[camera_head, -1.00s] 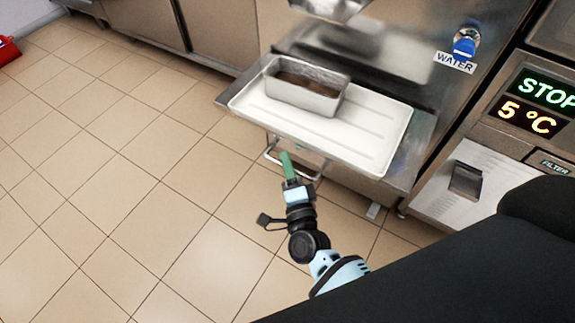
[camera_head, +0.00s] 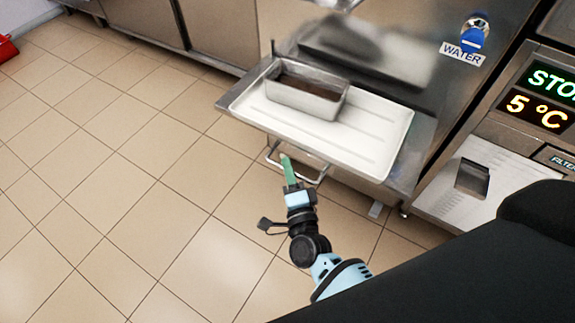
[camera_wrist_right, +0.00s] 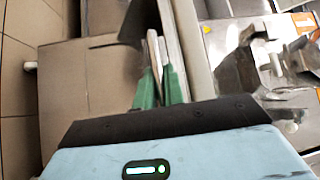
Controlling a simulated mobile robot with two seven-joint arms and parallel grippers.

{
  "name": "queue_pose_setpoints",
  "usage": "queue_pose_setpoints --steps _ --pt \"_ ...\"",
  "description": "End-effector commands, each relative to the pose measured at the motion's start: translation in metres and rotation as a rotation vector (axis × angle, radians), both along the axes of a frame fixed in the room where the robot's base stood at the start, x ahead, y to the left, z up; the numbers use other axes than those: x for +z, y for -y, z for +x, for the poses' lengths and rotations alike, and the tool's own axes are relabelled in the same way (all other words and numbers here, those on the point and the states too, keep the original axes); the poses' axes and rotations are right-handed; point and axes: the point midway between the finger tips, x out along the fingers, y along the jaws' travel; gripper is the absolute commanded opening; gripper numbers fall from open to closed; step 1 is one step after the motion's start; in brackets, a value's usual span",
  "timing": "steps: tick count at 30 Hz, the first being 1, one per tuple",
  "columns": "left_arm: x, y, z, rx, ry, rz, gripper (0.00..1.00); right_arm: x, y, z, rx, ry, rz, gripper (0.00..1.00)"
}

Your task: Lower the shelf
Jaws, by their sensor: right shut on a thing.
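The shelf (camera_head: 228,101) is a metal ledge on the front of the steel machine, in the head view's upper middle. It carries a white tray (camera_head: 370,147) with a rectangular metal pan (camera_head: 318,105) holding something brown. A thin metal handle (camera_head: 308,181) hangs under the shelf's front edge. My right gripper (camera_head: 287,165) has green fingers at this handle, below the shelf. In the right wrist view the green fingers (camera_wrist_right: 160,88) are shut on the handle bar (camera_wrist_right: 157,62); their exact contact is blurred. My left gripper is not in view.
The machine has a blue knob (camera_head: 473,37) above a WATER label (camera_head: 462,53). A display (camera_head: 540,105) reads 5 °C at right. Tiled floor (camera_head: 110,190) is clear to the left; a red object (camera_head: 7,47) lies far left.

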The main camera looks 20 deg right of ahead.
Motion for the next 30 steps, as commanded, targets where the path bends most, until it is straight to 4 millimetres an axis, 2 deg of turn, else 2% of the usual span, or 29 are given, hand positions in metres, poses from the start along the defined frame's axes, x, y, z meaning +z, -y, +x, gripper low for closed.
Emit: queue_pose_setpoints --steps 1,15,19,28,29,30 --pt "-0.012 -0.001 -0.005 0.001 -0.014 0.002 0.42 -0.019 0.000 -0.002 0.003 -0.014 -0.003 0.00" --pt "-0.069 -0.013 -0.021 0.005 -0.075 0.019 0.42 -0.088 0.000 -0.002 0.002 -0.007 -0.004 0.00" --pt "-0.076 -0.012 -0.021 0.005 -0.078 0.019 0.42 -0.096 0.000 -0.001 0.002 -0.006 -0.004 0.00" --pt "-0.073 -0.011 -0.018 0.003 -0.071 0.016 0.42 -0.097 0.000 -0.002 0.002 -0.011 -0.001 0.00" --pt "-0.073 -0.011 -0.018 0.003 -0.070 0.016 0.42 -0.097 0.000 -0.002 0.003 -0.012 -0.001 0.13" --pt "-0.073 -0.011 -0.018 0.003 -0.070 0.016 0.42 -0.097 0.000 -0.002 0.003 -0.012 -0.001 0.19"
